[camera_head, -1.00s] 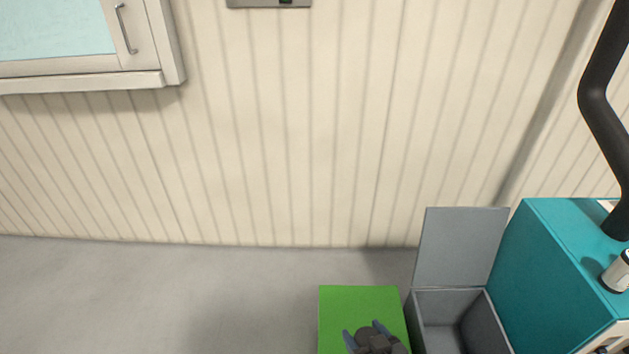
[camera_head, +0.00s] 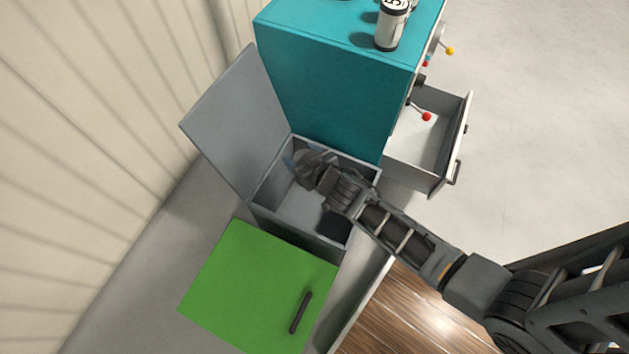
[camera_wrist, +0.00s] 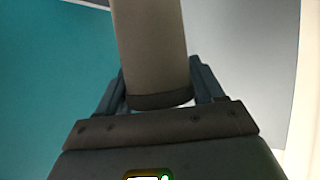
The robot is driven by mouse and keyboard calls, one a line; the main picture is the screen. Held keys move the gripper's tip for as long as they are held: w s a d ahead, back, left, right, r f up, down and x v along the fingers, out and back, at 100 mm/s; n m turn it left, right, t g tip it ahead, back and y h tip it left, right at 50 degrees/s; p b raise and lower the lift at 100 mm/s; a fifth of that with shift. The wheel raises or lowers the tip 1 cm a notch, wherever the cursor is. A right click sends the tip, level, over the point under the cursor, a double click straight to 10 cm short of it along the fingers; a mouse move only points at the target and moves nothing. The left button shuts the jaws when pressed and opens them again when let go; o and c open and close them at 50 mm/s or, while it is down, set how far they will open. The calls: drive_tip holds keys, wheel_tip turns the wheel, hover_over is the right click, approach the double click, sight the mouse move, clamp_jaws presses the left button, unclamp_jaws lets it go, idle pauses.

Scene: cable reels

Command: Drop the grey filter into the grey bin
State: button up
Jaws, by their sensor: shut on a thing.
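The grey filter (camera_wrist: 150,50), a grey-brown cylinder with a darker band at its near end, is between the fingers of my gripper (camera_wrist: 160,85) in the wrist view. My gripper is shut on it. In the head view my gripper (camera_head: 303,158) is over the opening of the grey bin (camera_head: 297,231), near its back side. The filter is small and mostly hidden by the gripper there. The bin's lid (camera_head: 238,120) stands open, tilted up towards the wall. The visible bin floor is bare apart from a dark patch, perhaps shadow, under my arm.
A teal cabinet (camera_head: 330,90) stands right behind the bin, with an open drawer (camera_head: 425,145) and a white canister (camera_head: 391,25) on top. A green box (camera_head: 250,285) with a dark handle is beside the bin in front. The ribbed wall is at left.

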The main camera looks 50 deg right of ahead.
wheel_tip(320, 180, down, 9)
drive_tip(key=d+b, duration=0.2)
drive_tip(key=b, duration=0.4)
drive_tip(key=shift+s+d+m+h+b, duration=0.2)
drive_tip(key=shift+s+m+h+b, duration=0.1)
drive_tip(key=shift+s+h+b, duration=0.1)
drive_tip(key=shift+r, duration=0.1)
drive_tip(key=o, duration=1.2)
drive_tip(key=shift+p+v, duration=0.8)
drive_tip(key=shift+v, duration=3.1)
